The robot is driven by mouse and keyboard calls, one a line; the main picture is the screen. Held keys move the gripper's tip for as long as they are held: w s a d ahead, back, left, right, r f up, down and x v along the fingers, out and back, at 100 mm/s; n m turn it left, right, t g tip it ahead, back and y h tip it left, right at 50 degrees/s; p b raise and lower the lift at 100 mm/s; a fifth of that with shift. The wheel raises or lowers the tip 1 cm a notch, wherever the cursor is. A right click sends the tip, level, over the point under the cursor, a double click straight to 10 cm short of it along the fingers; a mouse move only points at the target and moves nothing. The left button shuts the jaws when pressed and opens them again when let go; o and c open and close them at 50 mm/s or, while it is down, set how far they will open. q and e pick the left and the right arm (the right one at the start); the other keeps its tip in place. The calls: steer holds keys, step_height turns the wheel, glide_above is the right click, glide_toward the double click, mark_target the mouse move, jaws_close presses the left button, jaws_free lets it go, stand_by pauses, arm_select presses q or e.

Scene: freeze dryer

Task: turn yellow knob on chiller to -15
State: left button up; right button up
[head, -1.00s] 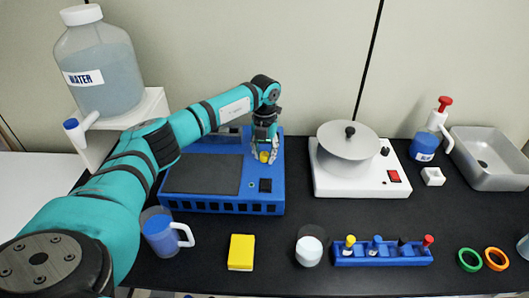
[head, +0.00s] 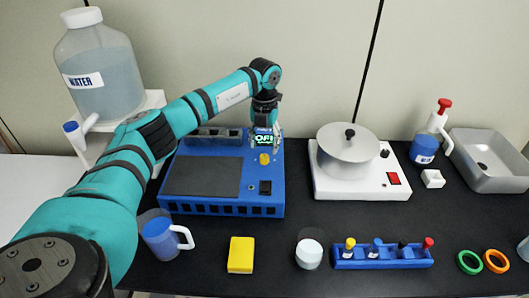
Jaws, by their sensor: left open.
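The chiller is a blue box (head: 225,208) with a dark flat plate on top, in the head view left of centre. Its yellow knob (head: 264,159) is in plain view on the right part of its top. Behind the knob a small display (head: 264,140) glows with green characters that look like "OFF", too small to be sure. My left gripper (head: 264,148) is open and empty, pointing down just behind and above the knob, its fingers on either side of the display. It appears clear of the knob. My right gripper is not in view.
A black switch (head: 265,187) sits in front of the knob. A white heater with a round pot (head: 346,150) stands to the right. A water jug (head: 100,75) is at the back left. A blue mug (head: 160,238) and yellow block (head: 241,254) stand in front.

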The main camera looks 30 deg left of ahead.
mark_target(264, 156)
arm_select(q)
step_height(264, 156, up, 7)
stand_by(0.3)
stand_by(0.5)
